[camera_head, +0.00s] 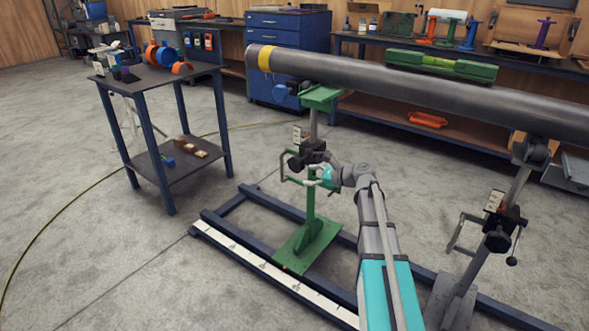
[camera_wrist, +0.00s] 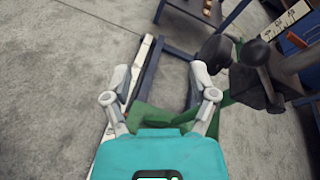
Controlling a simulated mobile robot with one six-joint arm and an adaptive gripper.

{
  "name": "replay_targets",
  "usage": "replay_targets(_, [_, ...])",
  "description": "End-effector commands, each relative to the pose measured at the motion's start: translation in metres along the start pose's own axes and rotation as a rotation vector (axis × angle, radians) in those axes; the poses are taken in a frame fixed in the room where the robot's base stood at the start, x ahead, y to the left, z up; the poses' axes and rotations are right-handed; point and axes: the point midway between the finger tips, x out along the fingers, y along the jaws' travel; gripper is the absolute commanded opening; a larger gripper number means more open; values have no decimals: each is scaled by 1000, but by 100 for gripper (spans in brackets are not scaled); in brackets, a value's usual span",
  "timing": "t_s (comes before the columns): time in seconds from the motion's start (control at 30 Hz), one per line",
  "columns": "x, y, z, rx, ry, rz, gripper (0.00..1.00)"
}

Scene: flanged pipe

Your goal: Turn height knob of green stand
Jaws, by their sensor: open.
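The green stand (camera_head: 311,225) holds up one end of a long grey pipe in the head view. Its black height knob (camera_head: 295,163) sits on the dark clamp partway up the post. My gripper (camera_head: 316,176) is beside the knob, close to the post. In the wrist view my gripper (camera_wrist: 160,73) is open, with nothing between its fingers. The black knob (camera_wrist: 215,51) is just beyond and right of the right fingertip; I cannot tell if they touch. Part of the green stand (camera_wrist: 154,117) shows below, partly hidden by my gripper.
The grey pipe (camera_head: 400,90) with a yellow band runs above. A second stand (camera_head: 497,225), grey, holds it at right. The blue floor rail (camera_head: 240,238) lies under the stands. A dark side table (camera_head: 165,78) stands at left. The floor between is clear.

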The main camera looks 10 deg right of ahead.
Motion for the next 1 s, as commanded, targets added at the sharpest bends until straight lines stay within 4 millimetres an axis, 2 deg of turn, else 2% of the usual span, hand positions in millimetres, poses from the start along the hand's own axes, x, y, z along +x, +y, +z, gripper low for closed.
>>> replay_targets(0.03, [-1,2,8,-17,8,10,74])
replay_targets(1.0, [-8,51,68,-385,169,233,74])
